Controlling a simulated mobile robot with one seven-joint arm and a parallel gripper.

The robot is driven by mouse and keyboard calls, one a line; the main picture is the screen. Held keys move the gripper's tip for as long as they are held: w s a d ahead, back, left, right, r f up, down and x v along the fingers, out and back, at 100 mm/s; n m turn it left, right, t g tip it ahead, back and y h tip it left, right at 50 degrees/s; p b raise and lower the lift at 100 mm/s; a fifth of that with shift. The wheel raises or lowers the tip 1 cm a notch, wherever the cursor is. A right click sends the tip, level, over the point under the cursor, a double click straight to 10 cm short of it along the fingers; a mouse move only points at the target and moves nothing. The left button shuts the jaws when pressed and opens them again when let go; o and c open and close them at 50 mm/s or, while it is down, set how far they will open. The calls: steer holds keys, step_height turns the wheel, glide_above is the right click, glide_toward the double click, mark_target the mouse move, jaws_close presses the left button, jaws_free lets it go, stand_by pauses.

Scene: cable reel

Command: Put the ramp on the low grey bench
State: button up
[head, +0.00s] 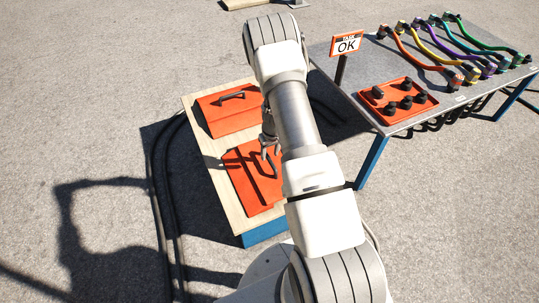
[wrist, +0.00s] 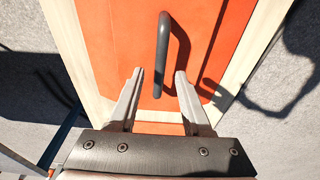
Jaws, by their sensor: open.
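Two orange ramp-like pieces lie on a low, pale wood-topped bench (head: 197,129) with a blue side. The far piece (head: 222,120) has a dark handle. The near piece (head: 238,178) is partly hidden by my arm. My gripper (head: 270,153) is open above the near piece. In the wrist view, an orange piece (wrist: 112,45) fills the middle, with a dark bar handle (wrist: 163,50) upright in the picture. My open gripper (wrist: 159,72) has one finger on each side of that handle. I cannot tell the height between them. No low grey bench is clearly seen.
A grey-topped table (head: 350,70) with blue legs stands at right, holding several coloured hoses (head: 400,47), an orange tray (head: 385,112) of black parts and an OK sign (head: 347,45). Dark cables (head: 160,190) lie left of the wooden bench.

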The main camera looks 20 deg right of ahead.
steer(key=s+a+r+t+p, duration=0.1)
steer(key=s+a+r, duration=0.15)
steer(key=r, duration=0.95)
steer(key=s+a+r+y+p, duration=0.1)
steer(key=a+r, duration=0.3)
steer(key=r, duration=0.8)
steer(key=s+a+r+t, duration=0.1)
steer(key=s+a+r, duration=0.15)
steer(key=r, duration=0.95)
steer(key=s+a+r+t, duration=0.1)
steer(key=s+a+r, duration=0.1)
steer(key=s+r, duration=0.4)
steer(key=s+a+r+h, duration=0.1)
steer(key=s+a+r, duration=0.2)
steer(key=s+r, duration=0.4)
steer(key=s, duration=0.8)
steer(key=shift+a+t, duration=0.25)
steer(key=shift+t, duration=0.15)
steer(key=shift+r, duration=0.15)
step_height(320, 180, up, 21)
steer(key=p, duration=2.1)
